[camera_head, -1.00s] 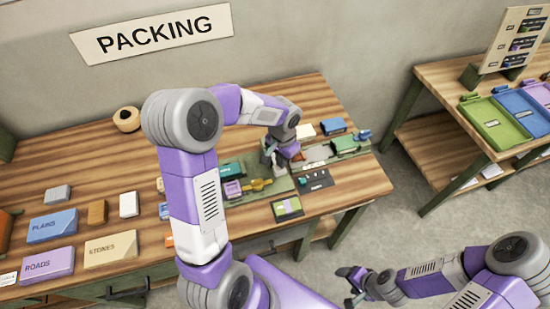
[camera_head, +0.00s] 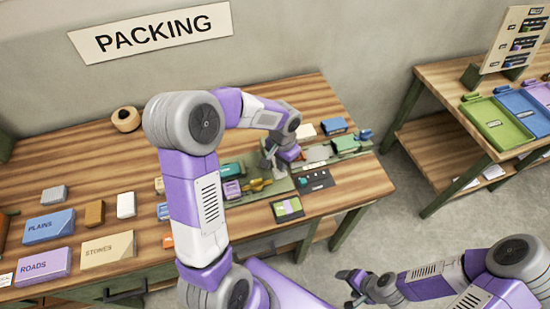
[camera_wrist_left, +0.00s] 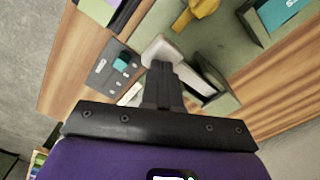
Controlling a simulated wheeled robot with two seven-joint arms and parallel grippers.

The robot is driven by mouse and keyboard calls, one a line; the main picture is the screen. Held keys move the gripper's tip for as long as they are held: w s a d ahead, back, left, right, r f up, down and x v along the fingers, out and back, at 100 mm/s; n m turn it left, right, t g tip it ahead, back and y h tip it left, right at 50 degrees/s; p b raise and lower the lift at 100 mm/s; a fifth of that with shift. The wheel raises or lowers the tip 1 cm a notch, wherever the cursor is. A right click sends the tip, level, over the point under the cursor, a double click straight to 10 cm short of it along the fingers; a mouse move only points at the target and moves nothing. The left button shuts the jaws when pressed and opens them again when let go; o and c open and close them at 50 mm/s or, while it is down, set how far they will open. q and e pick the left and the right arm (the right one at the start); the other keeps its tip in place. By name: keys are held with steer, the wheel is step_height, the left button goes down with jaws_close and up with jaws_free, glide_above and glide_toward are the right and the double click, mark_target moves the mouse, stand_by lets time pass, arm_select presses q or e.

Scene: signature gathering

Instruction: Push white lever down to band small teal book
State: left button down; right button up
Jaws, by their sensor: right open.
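My left gripper (camera_head: 270,158) is over the green banding fixture on the packing table. In the left wrist view its fingers (camera_wrist_left: 162,70) look closed together, right at the white lever (camera_wrist_left: 161,48), which shows just beyond the tips. I cannot tell how firmly they touch. A teal book (camera_wrist_left: 281,12) lies in a green holder at the upper right there; it also shows in the head view (camera_head: 232,169). A small teal piece (camera_wrist_left: 121,63) sits on a grey card. My right gripper (camera_head: 350,283) is open and empty, off the table at lower right.
A yellow part (camera_wrist_left: 196,12) stands on the green base (camera_wrist_left: 222,38). Books labelled PLAINS (camera_head: 49,226), ROADS (camera_head: 43,265) and STONES (camera_head: 108,250) lie at left. A tape roll (camera_head: 126,119) is at the back. A second table with trays (camera_head: 495,122) stands right.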

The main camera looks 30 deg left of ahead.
arm_select(q)
steer(key=shift+f+b, duration=1.5)
steer(key=shift+f, duration=0.5)
stand_by(0.4)
steer(key=shift+r+p, duration=3.5)
steer(key=shift+r, duration=1.1)
steer(key=shift+f, duration=0.1)
